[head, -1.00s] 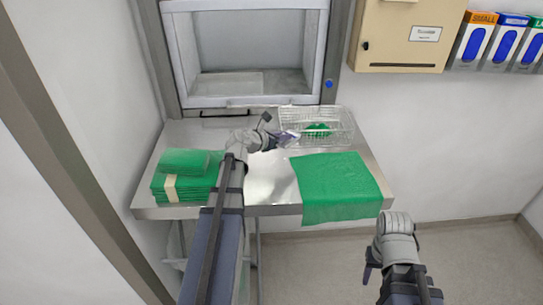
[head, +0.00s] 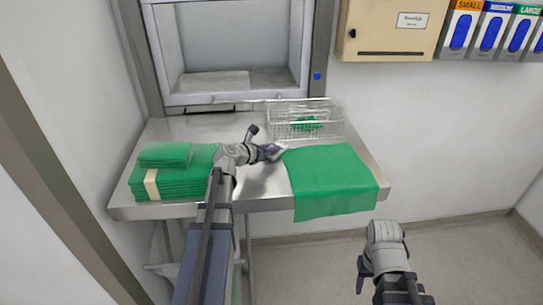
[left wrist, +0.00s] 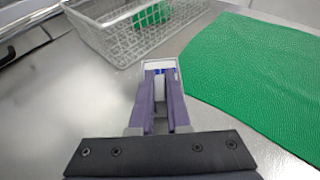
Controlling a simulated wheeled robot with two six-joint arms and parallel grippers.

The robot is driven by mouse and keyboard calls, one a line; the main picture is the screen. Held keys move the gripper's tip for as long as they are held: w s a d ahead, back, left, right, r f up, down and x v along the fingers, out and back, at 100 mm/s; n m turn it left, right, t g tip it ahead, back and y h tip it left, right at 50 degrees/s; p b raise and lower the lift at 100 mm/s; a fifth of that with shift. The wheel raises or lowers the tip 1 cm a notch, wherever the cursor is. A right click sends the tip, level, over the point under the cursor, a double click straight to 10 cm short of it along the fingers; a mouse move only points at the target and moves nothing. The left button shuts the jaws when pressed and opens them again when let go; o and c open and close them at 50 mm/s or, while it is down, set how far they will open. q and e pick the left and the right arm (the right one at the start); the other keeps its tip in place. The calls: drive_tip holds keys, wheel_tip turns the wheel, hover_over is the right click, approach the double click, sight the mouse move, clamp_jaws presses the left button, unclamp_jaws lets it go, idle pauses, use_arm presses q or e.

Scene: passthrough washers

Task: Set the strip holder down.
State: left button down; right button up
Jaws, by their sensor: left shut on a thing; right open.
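The strip holder (left wrist: 160,66) is a small pale, open-framed piece with a blue part inside, seen in the left wrist view. My left gripper (left wrist: 160,105) is shut on it. In the head view my left gripper (head: 273,152) is low over the steel table (head: 258,185), between the folded green stack and the flat green cloth. The holder is too small in the head view to make out clearly. I cannot tell whether it touches the table. My right gripper (head: 370,275) is open and empty, in front of the table over the floor.
A wire basket (head: 335,128) with a green item inside stands at the back right, just beyond the holder. A green cloth (head: 330,180) hangs over the table's front edge. A green stack (head: 175,182) lies at left. A hatch (head: 235,98) is behind.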

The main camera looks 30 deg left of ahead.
use_arm(q)
drive_tip(key=shift+f, duration=0.5)
drive_tip(key=shift+f+b, duration=0.3)
drive_tip(key=c, duration=1.3)
unclamp_jaws()
drive_tip(key=shift+r, duration=0.1)
drive_tip(key=o, duration=0.4)
drive_tip(key=shift+r, duration=0.1)
